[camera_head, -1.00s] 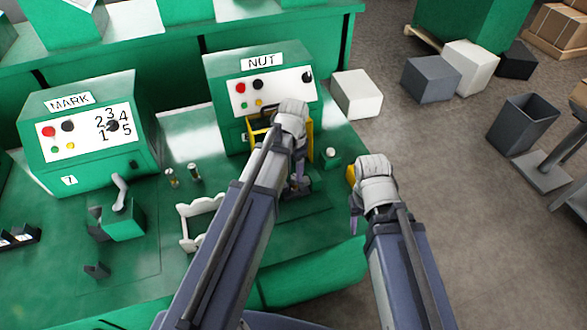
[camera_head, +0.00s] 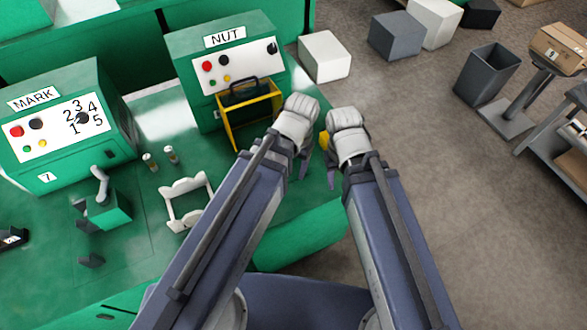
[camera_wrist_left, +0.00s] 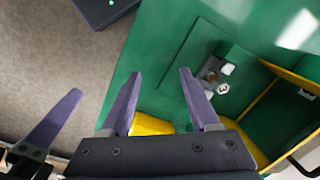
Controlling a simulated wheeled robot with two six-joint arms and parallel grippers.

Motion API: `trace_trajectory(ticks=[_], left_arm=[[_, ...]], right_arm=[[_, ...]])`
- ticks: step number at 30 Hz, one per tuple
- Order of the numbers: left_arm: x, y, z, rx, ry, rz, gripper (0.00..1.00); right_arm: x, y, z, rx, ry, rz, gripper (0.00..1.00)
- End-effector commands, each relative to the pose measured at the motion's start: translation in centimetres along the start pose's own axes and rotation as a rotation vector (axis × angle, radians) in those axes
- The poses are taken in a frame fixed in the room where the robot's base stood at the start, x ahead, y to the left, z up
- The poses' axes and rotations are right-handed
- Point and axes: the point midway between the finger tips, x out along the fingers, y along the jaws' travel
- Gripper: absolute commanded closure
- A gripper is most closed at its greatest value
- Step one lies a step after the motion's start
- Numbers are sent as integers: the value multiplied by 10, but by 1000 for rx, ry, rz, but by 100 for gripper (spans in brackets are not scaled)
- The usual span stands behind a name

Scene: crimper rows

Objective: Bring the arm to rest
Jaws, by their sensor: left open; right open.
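My left arm comes up from the lower left, and its gripper (camera_head: 303,165) hangs over the right part of the green bench, right of the NUT machine (camera_head: 225,62). In the left wrist view my left gripper (camera_wrist_left: 160,88) has its purple fingers spread, with nothing held between them. My right gripper (camera_head: 331,175) is close beside it on the right, at the bench's right edge. One finger of my right gripper also shows at the left of the left wrist view (camera_wrist_left: 55,120). My right gripper is open, and I see nothing in it.
A yellow frame (camera_head: 233,133) stands before the NUT machine, left of my left gripper. A white rack (camera_head: 172,212) and small cylinders (camera_head: 150,163) are on the bench (camera_head: 50,240). The MARK machine (camera_head: 62,125) is at left. A grey bin (camera_head: 488,82) stands on the floor (camera_head: 440,180).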

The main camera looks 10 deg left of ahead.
Motion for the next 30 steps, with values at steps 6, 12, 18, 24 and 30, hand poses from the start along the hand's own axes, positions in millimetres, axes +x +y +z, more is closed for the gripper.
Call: trace_trajectory(ticks=[6, 12, 18, 24, 30], left_arm=[[-1, 22, 19, -71, -8, -21, 38], [-1, 21, 18, -74, -8, -21, 38], [-1, 21, 18, -73, -7, -20, 38], [-1, 21, 18, -73, -7, -20, 38], [-1, 21, 18, -73, -7, -20, 38]], right_arm=[[0, 0, 0, 0, 0, 0, 50], [0, 0, 0, 0, 0, 0, 50], [0, 0, 0, 0, 0, 0, 50], [0, 0, 0, 0, 0, 0, 50], [0, 0, 0, 0, 0, 0, 50]])
